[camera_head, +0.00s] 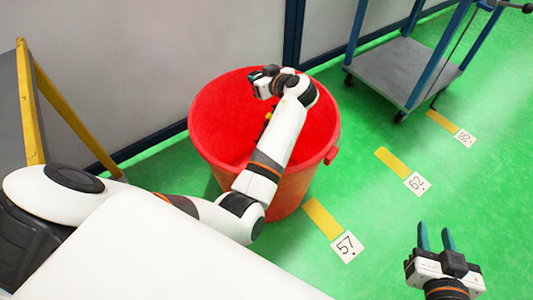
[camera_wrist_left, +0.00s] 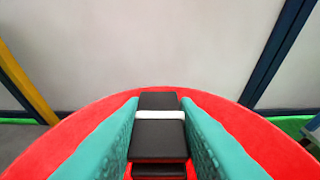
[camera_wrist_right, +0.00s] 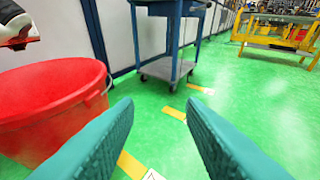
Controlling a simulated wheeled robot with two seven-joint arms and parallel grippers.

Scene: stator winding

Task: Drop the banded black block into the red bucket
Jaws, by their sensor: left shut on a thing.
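The banded black block (camera_wrist_left: 159,136) is black with a white band and sits between the teal fingers of my left gripper (camera_wrist_left: 158,130) in the left wrist view. My left gripper is shut on it. In the head view, my left gripper (camera_head: 262,80) is over the red bucket (camera_head: 225,150), toward its far rim. The block is hard to make out there. The bucket is large and round, and its rim also shows in the left wrist view (camera_wrist_left: 90,120). My right gripper (camera_head: 436,240) is open and empty over the floor, right of the bucket.
A blue-framed cart (camera_head: 395,68) on wheels stands at the back right. A yellow-edged frame (camera_head: 62,105) stands left of the bucket. A grey wall (camera_head: 140,60) runs behind. Green floor with numbered markers, such as 57 (camera_head: 347,246), is clear on the right.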

